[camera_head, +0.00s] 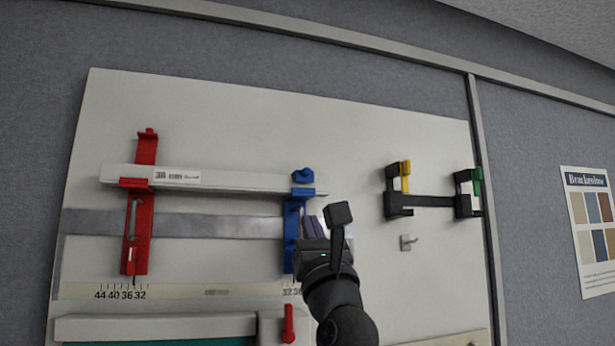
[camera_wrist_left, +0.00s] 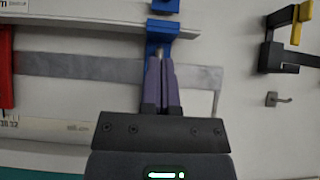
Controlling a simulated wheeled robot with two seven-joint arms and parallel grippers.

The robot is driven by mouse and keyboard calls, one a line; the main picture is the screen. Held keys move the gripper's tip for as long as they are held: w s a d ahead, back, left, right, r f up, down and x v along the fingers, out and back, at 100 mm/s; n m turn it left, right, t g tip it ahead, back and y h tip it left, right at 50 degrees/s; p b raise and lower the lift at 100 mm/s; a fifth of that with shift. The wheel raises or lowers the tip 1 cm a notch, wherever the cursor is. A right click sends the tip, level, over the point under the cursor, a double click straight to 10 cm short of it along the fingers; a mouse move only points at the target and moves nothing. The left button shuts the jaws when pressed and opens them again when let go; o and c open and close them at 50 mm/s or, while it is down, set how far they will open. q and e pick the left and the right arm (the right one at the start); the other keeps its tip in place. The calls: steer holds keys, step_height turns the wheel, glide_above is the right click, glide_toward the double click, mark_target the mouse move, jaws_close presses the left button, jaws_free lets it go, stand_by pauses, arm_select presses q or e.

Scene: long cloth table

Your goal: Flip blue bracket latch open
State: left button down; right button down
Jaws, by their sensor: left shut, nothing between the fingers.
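The blue bracket (camera_head: 292,238) is fixed upright on the white wall panel, over a grey metal strip. A small blue latch piece (camera_head: 303,175) sits at its top, above the white rail. In the left wrist view the blue bracket (camera_wrist_left: 162,27) is straight ahead, with the latch piece (camera_wrist_left: 165,5) cut by the top edge. My left gripper (camera_head: 308,222) is just right of the bracket in the head view. Its purple-grey fingers (camera_wrist_left: 161,62) are shut and empty, and overlap the bracket's lower part. I cannot tell whether they touch it. My right gripper is out of view.
A red bracket (camera_head: 139,225) holds the white rail (camera_head: 225,180) at the left. Black brackets with a yellow latch (camera_head: 405,177) and a green latch (camera_head: 478,187) stand at the right, above a small hook (camera_head: 408,243). A red handle (camera_head: 288,324) is below.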

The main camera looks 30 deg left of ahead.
mark_target(303, 176)
arm_select(q)
steer(key=r+p, duration=0.1)
steer(key=r, duration=0.1)
steer(key=w+a+r+p, duration=0.1)
steer(key=r+p, duration=0.1)
steer(key=r, duration=0.1)
steer(key=shift+w+a+r, duration=0.15)
steer(key=shift+a+r, duration=0.15)
steer(key=shift+r, duration=0.3)
